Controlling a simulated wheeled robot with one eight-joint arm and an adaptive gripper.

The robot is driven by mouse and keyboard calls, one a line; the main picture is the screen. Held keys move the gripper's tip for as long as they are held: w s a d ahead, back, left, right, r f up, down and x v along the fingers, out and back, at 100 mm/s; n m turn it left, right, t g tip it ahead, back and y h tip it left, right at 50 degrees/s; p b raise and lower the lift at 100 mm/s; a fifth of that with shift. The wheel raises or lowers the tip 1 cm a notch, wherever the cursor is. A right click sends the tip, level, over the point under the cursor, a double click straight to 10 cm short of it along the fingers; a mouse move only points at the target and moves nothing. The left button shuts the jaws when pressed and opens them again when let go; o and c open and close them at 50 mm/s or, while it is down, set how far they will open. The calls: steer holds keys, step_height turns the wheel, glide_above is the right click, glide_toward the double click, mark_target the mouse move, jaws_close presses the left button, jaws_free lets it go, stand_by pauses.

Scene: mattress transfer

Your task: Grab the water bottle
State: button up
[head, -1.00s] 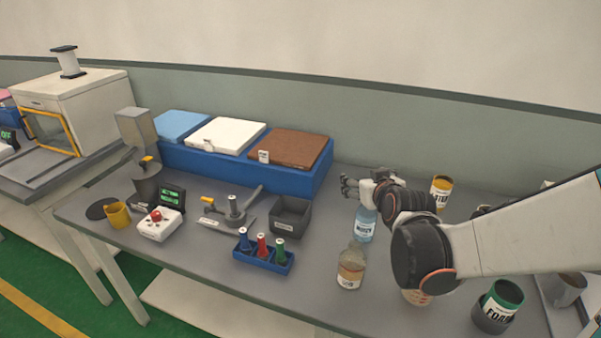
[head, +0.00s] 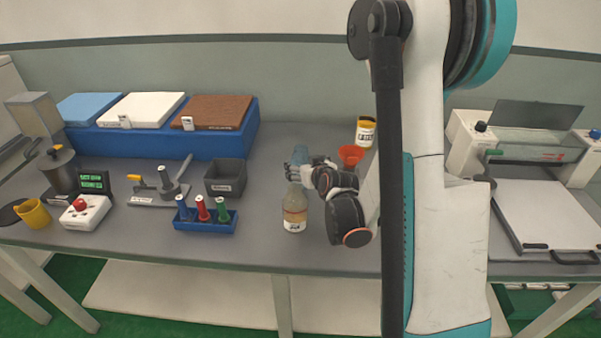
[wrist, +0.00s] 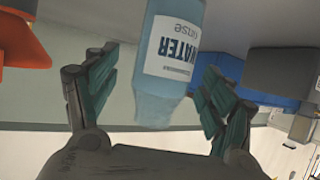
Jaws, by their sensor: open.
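The water bottle (wrist: 170,65) is a clear blue bottle with a white label reading "WATER Rinse". In the wrist view it stands between the two open fingers of my gripper (wrist: 150,100), with gaps showing on both sides. The wrist picture is turned, so the label reads upside down. In the head view only the bottle's top (head: 300,154) shows, behind my gripper (head: 298,172) and the amber bottle. My gripper is around the bottle's height and appears empty.
An amber bottle (head: 295,208) stands just in front of my gripper. An orange-red funnel (head: 350,155) and a yellow-lidded jar (head: 365,131) are behind it to the right. A grey bin (head: 225,178) and a blue rack (head: 205,220) with several coloured tubes stand to the left.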

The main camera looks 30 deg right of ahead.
steer(key=b+x, duration=0.2)
steer(key=x, duration=0.5)
steer(key=shift+w+a+r+b, duration=0.1)
steer(key=shift+w+a+b, duration=0.05)
steer(key=shift+b, duration=0.15)
steer(key=shift+r, duration=0.1)
steer(key=c, duration=1.6)
